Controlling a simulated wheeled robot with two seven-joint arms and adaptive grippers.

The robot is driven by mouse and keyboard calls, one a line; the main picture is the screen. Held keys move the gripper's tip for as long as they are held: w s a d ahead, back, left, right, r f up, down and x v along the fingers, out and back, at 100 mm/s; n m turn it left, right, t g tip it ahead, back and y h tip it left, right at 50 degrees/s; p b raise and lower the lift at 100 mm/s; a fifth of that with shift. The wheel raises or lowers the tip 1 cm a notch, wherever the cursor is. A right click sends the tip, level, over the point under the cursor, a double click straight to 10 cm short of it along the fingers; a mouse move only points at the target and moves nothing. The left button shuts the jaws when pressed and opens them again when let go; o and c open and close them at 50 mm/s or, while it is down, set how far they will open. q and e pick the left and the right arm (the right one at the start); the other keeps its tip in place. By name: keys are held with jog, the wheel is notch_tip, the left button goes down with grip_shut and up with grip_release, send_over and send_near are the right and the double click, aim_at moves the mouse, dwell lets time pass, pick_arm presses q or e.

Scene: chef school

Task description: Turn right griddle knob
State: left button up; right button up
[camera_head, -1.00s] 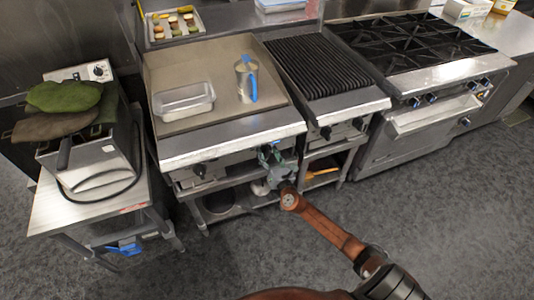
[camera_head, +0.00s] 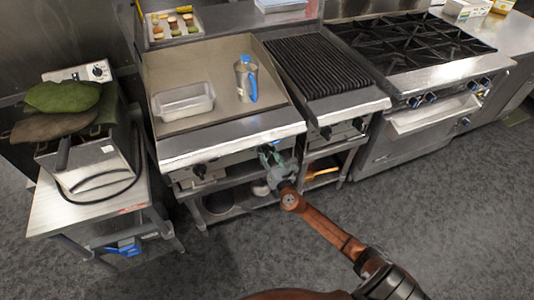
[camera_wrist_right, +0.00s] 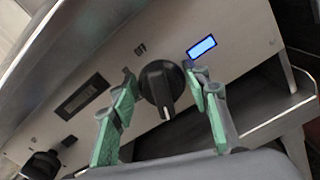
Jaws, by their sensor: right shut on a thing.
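The griddle (camera_head: 215,75) has a steel front with two black knobs. My right gripper (camera_head: 268,153) is at the right griddle knob, below the front ledge. In the right wrist view the right knob (camera_wrist_right: 161,88) is round and black with a raised grip bar. The green-padded fingers of the right gripper (camera_wrist_right: 160,76) stand on either side of it, shut on it. In the head view this knob is mostly hidden by the gripper. The left griddle knob (camera_head: 199,171) is free; it also shows in the wrist view (camera_wrist_right: 42,165). My left gripper is out of view.
The floor in front is open.

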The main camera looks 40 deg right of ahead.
jog(key=shift+f+m+b, duration=0.35)
jog(key=shift+m+b, duration=0.7)
jog(key=shift+m, duration=0.05)
jog(key=shift+d+f+m+b, duration=0.1)
jog(key=shift+d+m+b, duration=0.05)
jog(key=shift+m+b, duration=0.95)
jog(key=m+b, duration=0.1)
jog(key=m, duration=0.3)
jog(key=shift+d+b, duration=0.1)
jog(key=shift+b, duration=0.3)
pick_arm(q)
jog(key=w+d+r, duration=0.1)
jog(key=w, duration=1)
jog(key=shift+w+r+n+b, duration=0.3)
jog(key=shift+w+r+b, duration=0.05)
pick_arm(e)
jog(key=shift+m, duration=1.5)
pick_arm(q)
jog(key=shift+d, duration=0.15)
pick_arm(e)
jog(key=o, duration=0.9)
jog(key=shift+c, duration=0.2)
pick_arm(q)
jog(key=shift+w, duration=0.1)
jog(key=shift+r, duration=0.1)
pick_arm(e)
jog(key=shift+s, duration=0.15)
